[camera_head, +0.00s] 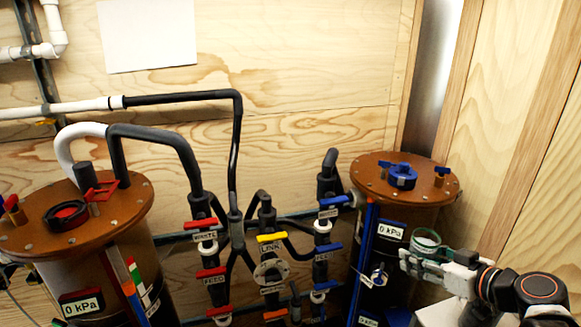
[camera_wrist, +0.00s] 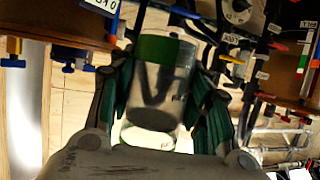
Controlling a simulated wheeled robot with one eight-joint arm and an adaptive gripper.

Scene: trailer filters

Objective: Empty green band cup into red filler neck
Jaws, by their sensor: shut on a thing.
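The green band cup (camera_wrist: 165,85) is a clear cup held between the two fingers of my gripper (camera_wrist: 158,98) in the wrist view, where the picture looks upside down. In the head view the cup (camera_head: 427,238) shows its round rim at the right, held by my gripper (camera_head: 432,258) in front of the right tank. The cup looks roughly upright; its contents are hard to make out. The red filler neck (camera_head: 66,215) is a red and black ring on the brown lid of the left tank, far from my gripper.
The right tank's brown lid (camera_head: 365,180) carries a blue filler neck (camera_head: 402,177). Between the tanks stand black pipes with coloured valve handles and labels (camera_head: 268,248). A black hose (camera_head: 180,97) crosses the wall. A red valve handle (camera_head: 100,190) stands beside the red neck.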

